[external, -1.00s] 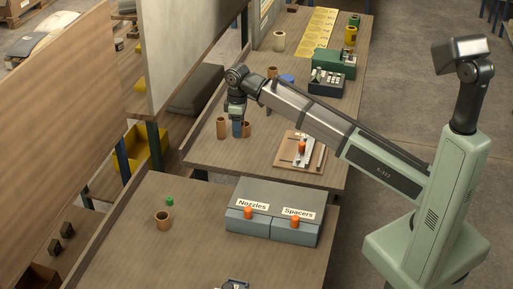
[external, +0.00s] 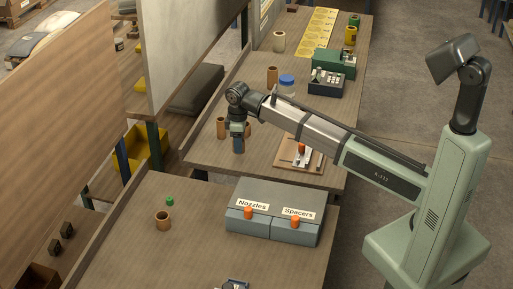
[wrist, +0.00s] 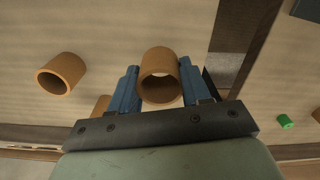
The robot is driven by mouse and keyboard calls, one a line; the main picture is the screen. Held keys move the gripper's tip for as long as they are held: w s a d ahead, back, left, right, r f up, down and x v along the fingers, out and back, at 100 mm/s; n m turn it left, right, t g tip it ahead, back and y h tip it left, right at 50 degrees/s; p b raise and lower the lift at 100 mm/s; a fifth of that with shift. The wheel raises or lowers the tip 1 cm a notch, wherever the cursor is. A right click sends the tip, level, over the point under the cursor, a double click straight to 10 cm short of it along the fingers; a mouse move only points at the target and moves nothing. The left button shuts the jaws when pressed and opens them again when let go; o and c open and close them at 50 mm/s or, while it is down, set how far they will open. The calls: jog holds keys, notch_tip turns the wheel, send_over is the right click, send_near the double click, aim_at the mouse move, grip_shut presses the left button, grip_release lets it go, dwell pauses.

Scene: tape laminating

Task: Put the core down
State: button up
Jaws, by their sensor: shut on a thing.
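My gripper (external: 238,146) is above the near left part of the middle table, close to its front edge. In the wrist view its blue fingers are shut on a brown hollow core (wrist: 159,57), one finger on each side, with the open end facing the camera. In the external view the fingers mostly hide this core. I cannot tell whether the held core touches the table.
Another core (external: 272,75) stands farther back, near a blue-lidded jar (external: 287,80). A board with an orange-knobbed device (external: 302,152) lies to the right. A gap separates this table from the near one, which holds grey boxes (external: 275,205), a core (external: 162,222) and a green piece (external: 170,201).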

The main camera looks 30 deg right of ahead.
jog(key=shift+f, duration=1.5)
jog(key=shift+f, duration=0.15)
jog(key=o, duration=1)
notch_tip(320, 180, up, 12)
jog(key=shift+r, duration=0.2)
